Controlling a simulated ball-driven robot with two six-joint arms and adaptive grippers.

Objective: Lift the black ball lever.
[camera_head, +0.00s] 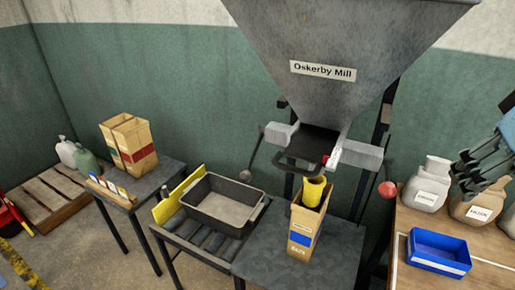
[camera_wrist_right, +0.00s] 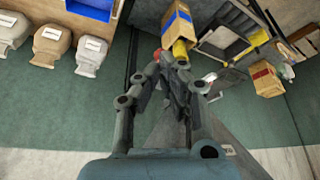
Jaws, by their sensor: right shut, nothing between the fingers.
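The black ball lever (camera_head: 246,175) hangs on the left side of the hopper outlet in the head view, its dark ball at the lower end of a thin rod. A similar lever with a red ball (camera_head: 387,190) hangs on the right side. My right gripper (camera_head: 462,172) is at the right edge of the head view, above the sacks and well apart from the black ball. In the right wrist view my right gripper (camera_wrist_right: 172,58) is shut and empty. I cannot make out the black ball clearly there. My left gripper is not in view.
The grey hopper (camera_head: 330,45) stands over a box with a yellow sleeve (camera_head: 305,225). A dark tray (camera_head: 222,202) sits on rollers to the left. A blue bin (camera_head: 438,252) and sacks (camera_head: 428,185) stand on the right table. Cardboard boxes (camera_head: 128,142) stand far left.

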